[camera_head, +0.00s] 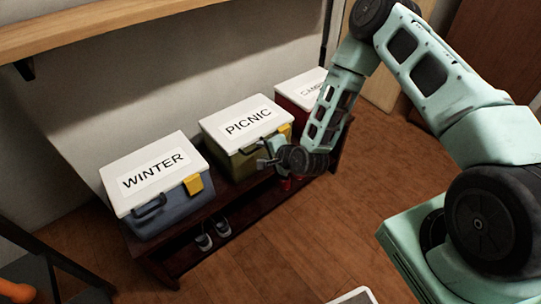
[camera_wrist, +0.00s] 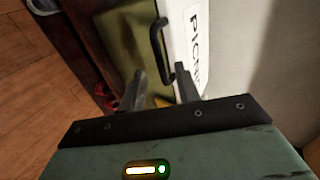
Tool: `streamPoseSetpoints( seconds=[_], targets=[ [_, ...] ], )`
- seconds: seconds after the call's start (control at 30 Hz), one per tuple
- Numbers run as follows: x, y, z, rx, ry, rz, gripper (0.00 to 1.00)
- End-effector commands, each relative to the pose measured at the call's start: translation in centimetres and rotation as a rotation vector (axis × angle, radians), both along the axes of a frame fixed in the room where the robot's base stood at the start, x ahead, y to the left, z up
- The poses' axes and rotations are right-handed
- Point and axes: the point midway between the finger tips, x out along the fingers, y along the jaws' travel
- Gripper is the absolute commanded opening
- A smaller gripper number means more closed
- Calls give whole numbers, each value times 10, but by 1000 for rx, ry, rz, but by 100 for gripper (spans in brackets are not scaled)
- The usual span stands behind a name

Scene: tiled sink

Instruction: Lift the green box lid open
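The green box (camera_head: 240,163) stands on the bench with its white lid (camera_head: 221,119), marked PICNIC, closed. In the wrist view the green side (camera_wrist: 130,40) and the lid edge (camera_wrist: 183,40) are seen turned sideways. A dark handle (camera_wrist: 157,40) sticks out at the lid edge. My gripper (camera_head: 265,152) is at the front of the box, close to the handle. In the wrist view its two fingers (camera_wrist: 163,78) are apart, with the handle's near end between or just beyond them; contact cannot be told. A yellow latch (camera_head: 285,131) is partly hidden by my gripper.
A blue box (camera_head: 172,212) marked WINTER stands left of it, and a red box (camera_head: 290,92) stands right, partly behind my arm. All are on a dark wooden bench (camera_head: 185,258) with shoes (camera_head: 213,233) below. A wooden shelf (camera_head: 100,22) runs above. The floor in front is clear.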

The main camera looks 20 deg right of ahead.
Motion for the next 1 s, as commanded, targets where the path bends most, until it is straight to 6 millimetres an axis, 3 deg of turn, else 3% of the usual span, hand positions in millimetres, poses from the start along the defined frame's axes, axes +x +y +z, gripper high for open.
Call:
streamPoseSetpoints(
  seconds=[0.5, 0.97, 1.0],
  targets=[
    [42, 14, -29, 0, 0, 1, 33],
    [47, 15, -32, -1, 3, -1, 33],
    [47, 15, -32, -1, 4, -1, 25]
  ],
)
